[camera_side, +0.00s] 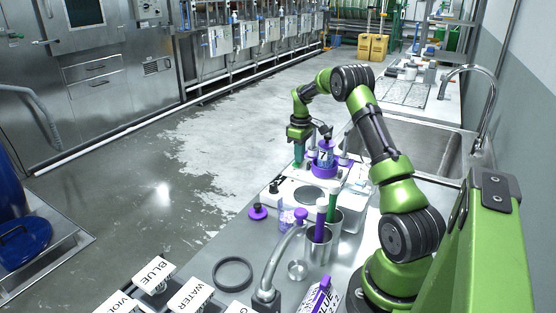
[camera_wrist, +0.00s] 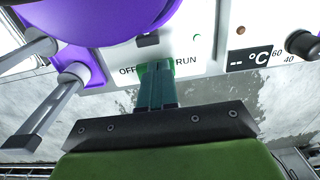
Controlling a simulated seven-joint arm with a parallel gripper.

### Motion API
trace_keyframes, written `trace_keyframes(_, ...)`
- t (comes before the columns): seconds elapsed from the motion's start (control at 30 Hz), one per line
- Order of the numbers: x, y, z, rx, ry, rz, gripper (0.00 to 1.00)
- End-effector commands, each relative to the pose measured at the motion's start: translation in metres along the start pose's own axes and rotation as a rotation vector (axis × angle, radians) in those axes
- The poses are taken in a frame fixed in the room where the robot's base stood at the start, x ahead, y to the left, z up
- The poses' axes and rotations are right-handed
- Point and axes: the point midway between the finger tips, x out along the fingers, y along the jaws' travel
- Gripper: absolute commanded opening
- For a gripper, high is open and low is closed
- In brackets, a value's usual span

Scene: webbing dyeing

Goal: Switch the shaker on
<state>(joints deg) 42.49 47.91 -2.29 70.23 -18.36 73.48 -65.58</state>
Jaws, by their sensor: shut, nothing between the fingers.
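The shaker is a white box with a purple platform (camera_side: 325,170), and it holds a bottle with a purple cap (camera_side: 326,145). In the wrist view the shaker's white front panel (camera_wrist: 205,50) carries the labels OFF and RUN. My gripper (camera_wrist: 156,70) is shut and empty, with its green fingertips at the panel between the two labels. The fingertips cover the switch area, so I cannot tell the switch's position or whether they touch it. In the side view my gripper (camera_side: 298,160) points down at the shaker's left side.
A temperature scale and black knob (camera_wrist: 302,44) sit right of RUN. Closer to the side camera are steel beakers (camera_side: 318,245) with purple- and green-handled tools, a black ring (camera_side: 232,273) and white label cards (camera_side: 155,275). A sink (camera_side: 425,150) lies behind my arm.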

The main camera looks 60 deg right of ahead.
Motion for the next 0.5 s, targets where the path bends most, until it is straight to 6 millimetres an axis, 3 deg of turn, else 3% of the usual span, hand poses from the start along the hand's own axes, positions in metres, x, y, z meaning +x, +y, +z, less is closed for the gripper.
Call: trace_keyframes(0.5,-0.109,0.002,0.001,0.001,0.005,0.012,0.0)
